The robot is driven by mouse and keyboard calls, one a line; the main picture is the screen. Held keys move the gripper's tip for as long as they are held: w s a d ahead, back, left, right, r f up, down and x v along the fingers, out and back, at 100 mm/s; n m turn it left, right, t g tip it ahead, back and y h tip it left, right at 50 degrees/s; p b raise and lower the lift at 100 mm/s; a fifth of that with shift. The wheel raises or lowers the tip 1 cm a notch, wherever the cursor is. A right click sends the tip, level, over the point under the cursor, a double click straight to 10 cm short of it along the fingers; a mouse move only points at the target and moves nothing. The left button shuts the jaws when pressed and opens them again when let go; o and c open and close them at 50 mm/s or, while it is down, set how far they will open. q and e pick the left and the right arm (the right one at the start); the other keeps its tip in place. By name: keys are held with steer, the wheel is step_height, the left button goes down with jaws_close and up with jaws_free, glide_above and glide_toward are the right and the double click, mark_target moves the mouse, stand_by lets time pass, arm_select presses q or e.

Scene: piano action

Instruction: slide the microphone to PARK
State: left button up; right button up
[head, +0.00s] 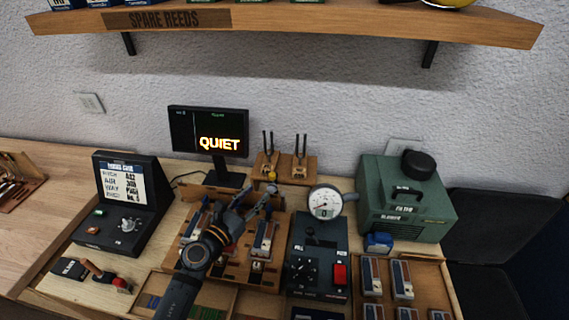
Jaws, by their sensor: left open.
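My left gripper (256,200) is open over the wooden tray (228,271) in the middle of the bench, with its fingers pointing away toward the tray's back edge. My arm and gripper hide part of the tray. Reed blocks with pale plates stand in the tray, one of them (264,238) just right of the gripper. I cannot make out the microphone or a PARK mark; they may be hidden behind my gripper or too small to tell. My right gripper is not in view.
A monitor (208,131) reading QUIET stands behind. A wooden stand with tuning forks (298,165) is at the back. A dial gauge (325,202) and control box (318,260) stand to the right, with a green machine (405,200) beyond. A black console (128,195) is left.

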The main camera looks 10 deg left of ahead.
mark_target(270, 178)
arm_select(q)
steer(key=x, duration=0.4)
steer(key=p+x, duration=0.1)
steer(key=x, duration=0.4)
steer(key=shift+w+d+r+p, duration=0.1)
steer(key=shift+w+r+p, duration=0.1)
steer(key=shift+w+p, duration=0.1)
steer(key=c, duration=0.7)
jaws_close()
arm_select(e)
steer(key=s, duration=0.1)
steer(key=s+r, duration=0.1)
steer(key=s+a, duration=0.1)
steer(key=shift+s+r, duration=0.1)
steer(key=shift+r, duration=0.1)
